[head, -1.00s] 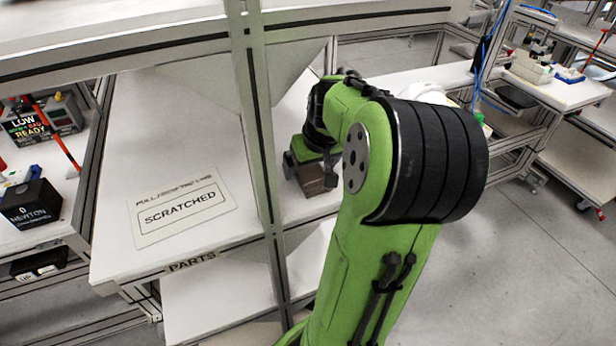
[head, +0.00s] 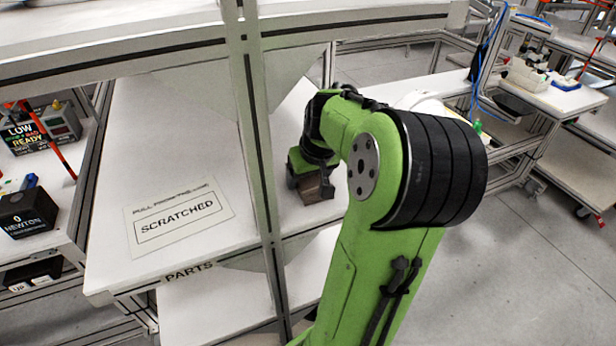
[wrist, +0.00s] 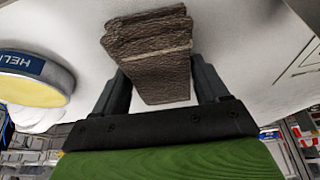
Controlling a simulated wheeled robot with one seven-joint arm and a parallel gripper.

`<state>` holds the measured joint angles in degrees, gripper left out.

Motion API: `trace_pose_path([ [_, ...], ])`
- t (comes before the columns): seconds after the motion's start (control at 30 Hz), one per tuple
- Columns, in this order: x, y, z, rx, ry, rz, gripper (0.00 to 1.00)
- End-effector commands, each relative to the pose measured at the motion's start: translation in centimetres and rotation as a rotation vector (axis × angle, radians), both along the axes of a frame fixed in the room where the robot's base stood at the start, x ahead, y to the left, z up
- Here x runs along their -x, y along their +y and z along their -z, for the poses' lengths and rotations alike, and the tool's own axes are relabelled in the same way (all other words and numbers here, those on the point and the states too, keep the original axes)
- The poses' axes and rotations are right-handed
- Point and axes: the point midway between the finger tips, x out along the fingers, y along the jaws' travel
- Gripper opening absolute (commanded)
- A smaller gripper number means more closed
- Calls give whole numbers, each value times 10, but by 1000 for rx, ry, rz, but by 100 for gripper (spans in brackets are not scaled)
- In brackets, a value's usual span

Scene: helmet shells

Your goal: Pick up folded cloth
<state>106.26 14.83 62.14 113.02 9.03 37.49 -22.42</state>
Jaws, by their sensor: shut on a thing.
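The folded cloth is brown and textured, a thick folded block. In the wrist view the folded cloth (wrist: 155,62) sits between the two dark fingers of my gripper (wrist: 160,82), which is shut on it. In the head view the brown cloth (head: 318,187) shows small below my gripper (head: 306,178), over the white shelf (head: 160,130) behind the metal post. I cannot tell whether the cloth touches the shelf. My green arm hides part of the area to its right.
An upright metal post (head: 262,150) stands in front of the shelf, left of my arm. A sign reading "SCRATCHED" (head: 180,217) lies on the shelf. Bare shelf surrounds the sign.

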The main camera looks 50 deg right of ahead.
Motion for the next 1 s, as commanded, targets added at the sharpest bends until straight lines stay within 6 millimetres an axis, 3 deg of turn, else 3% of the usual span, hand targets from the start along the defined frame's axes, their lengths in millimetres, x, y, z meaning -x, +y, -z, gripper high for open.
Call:
trace_pose_path([
  [0.23,0,0,-41,6,0,1,44],
  [0.7,96,60,-35,1,3,7,44],
  [1.0,141,88,-33,0,0,1,44],
])
